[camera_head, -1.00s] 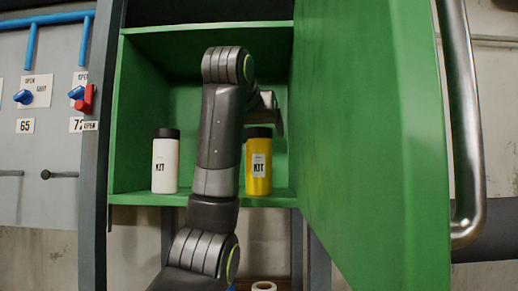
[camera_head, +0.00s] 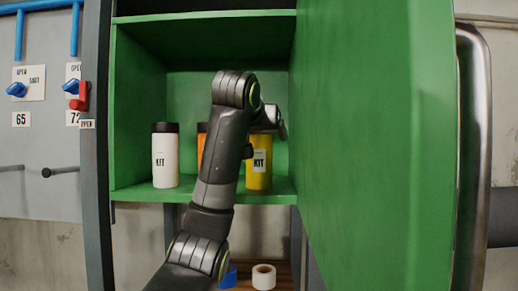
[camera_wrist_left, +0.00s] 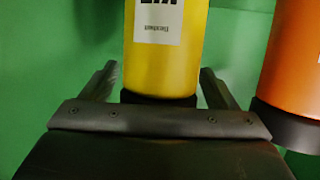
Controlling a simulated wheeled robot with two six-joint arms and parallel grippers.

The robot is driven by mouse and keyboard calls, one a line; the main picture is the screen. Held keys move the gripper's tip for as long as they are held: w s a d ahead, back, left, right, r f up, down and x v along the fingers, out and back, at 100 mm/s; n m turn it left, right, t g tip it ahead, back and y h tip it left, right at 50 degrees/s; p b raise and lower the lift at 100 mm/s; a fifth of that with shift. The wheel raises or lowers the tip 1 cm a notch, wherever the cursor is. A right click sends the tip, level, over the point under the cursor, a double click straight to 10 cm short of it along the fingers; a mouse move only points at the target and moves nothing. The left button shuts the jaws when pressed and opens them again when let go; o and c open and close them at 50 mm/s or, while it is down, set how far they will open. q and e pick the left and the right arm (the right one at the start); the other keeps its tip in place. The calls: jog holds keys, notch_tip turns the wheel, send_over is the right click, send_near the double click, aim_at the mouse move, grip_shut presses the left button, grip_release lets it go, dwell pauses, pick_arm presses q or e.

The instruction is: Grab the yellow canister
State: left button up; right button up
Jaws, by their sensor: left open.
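The yellow canister (camera_head: 259,165) with a "KIT" label stands upright on the right of the green cabinet shelf in the head view. It also fills the middle of the left wrist view (camera_wrist_left: 165,50), where it appears upside down with its black cap at the bottom. My left gripper (camera_wrist_left: 158,70) is open, with one finger on each side of the canister near its cap. Gaps show between the fingers and the canister. In the head view the hand (camera_head: 272,122) is at the canister's top and hides most of the cap. My right gripper is not in view.
An orange canister (camera_head: 202,130) stands left of the yellow one, mostly behind my arm; it is close beside a finger in the wrist view (camera_wrist_left: 292,75). A white canister (camera_head: 165,160) stands further left. The open green door (camera_head: 375,140) bounds the right side. A tape roll (camera_head: 264,277) lies below.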

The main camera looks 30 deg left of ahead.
pick_arm(q)
jog(key=shift+d, duration=0.1)
jog(key=shift+c, duration=0.9)
jog(key=c, duration=1.3)
jog(key=shift+r, duration=0.2)
jog(key=shift+c, duration=0.2)
